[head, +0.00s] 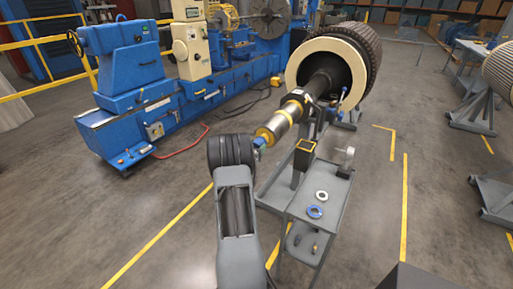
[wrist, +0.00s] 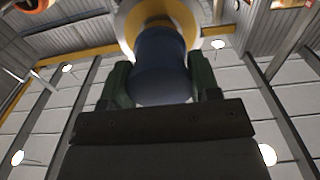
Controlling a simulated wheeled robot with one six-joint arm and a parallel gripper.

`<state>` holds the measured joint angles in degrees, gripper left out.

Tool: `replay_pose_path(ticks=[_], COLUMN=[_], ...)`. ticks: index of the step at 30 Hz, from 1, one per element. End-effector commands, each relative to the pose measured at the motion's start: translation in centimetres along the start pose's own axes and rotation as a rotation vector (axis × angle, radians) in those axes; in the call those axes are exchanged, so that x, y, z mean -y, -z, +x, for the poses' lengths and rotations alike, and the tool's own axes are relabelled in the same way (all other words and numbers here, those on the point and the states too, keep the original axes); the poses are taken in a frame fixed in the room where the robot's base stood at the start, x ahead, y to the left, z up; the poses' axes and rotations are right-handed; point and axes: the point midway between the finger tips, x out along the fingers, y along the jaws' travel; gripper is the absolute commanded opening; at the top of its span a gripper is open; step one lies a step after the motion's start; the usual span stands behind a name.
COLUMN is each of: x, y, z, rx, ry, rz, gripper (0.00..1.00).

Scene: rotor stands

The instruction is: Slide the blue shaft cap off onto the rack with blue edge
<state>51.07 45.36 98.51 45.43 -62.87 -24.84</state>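The blue shaft cap (head: 260,141) sits on the near end of the long shaft (head: 280,121), just past a yellow band. In the wrist view the dark blue cap (wrist: 160,65) stands between the two green fingers of my gripper (wrist: 160,78). Both fingers lie close along its sides with no clear gap, so the gripper looks shut on it. In the head view my wrist hides most of the gripper. A small blue-edged piece (head: 343,91) shows beyond the shaft on the right; it may be the rack with blue edge, but it is too small to tell.
A large rotor (head: 352,65) bears the shaft. A blue lathe (head: 135,75) stands left. The floor between is open.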

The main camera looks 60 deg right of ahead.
Motion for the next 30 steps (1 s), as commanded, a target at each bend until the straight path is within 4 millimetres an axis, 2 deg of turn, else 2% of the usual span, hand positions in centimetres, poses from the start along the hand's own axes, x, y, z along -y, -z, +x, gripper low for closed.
replay_pose_path(ticks=[1,4,14,30], x=[0.0,0.0,0.0,0.1], y=[0.0,0.0,0.2,0.3], z=[0.0,0.0,-0.1,-3.9], rx=[0.000,0.000,-0.001,0.001], ry=[0.000,0.000,0.000,0.001], rz=[0.000,0.000,0.001,0.000], gripper=[0.48,0.39,0.38,0.38])
